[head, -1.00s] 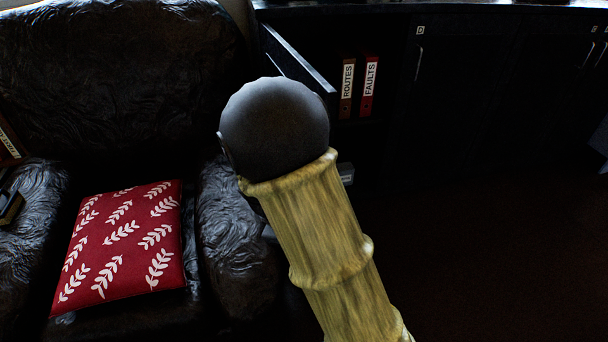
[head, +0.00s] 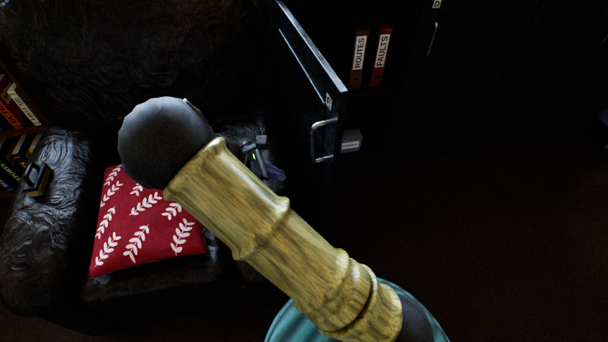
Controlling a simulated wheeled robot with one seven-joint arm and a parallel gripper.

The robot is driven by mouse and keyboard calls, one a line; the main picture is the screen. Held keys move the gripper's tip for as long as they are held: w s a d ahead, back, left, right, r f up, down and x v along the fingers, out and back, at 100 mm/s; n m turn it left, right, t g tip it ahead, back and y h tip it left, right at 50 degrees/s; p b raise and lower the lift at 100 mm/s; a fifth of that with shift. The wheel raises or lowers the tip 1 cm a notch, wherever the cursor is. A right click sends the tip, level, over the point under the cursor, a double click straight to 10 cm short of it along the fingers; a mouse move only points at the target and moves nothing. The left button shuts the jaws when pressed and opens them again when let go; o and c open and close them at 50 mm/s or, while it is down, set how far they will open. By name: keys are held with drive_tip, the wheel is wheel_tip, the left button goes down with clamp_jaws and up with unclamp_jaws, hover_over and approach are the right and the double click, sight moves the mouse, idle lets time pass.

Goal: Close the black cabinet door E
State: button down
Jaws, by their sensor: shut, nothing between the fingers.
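The black cabinet door (head: 302,95) stands open at the upper middle, swung out toward me beside the armchair. Its pale bar handle (head: 322,140) and a small label plate (head: 328,101) show on its outer face; the letter is too small to read. My gripper (head: 262,160) shows only partly, as small grey parts behind my yellow-brown arm. It is shut and empty, left of the door handle and apart from it in the picture. My arm hides much of the gripper and the space below it.
A dark leather armchair (head: 45,220) with a red leaf-patterned cushion (head: 145,225) fills the left. Red binders (head: 378,55) stand inside the open cabinet, with a grey box (head: 351,141) lower down. A closed door with a handle (head: 432,38) is further right. Dark floor (head: 500,240) at right is clear.

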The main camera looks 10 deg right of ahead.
drive_tip(key=b, duration=0.2)
approach(324, 182)
wheel_tip(324, 182, down, 3)
drive_tip(key=d, duration=0.1)
drive_tip(key=d+f, duration=0.1)
drive_tip(key=d, duration=0.1)
drive_tip(key=shift+s+d, duration=0.15)
drive_tip(key=shift+d+r, duration=0.15)
drive_tip(key=shift+d, duration=0.3)
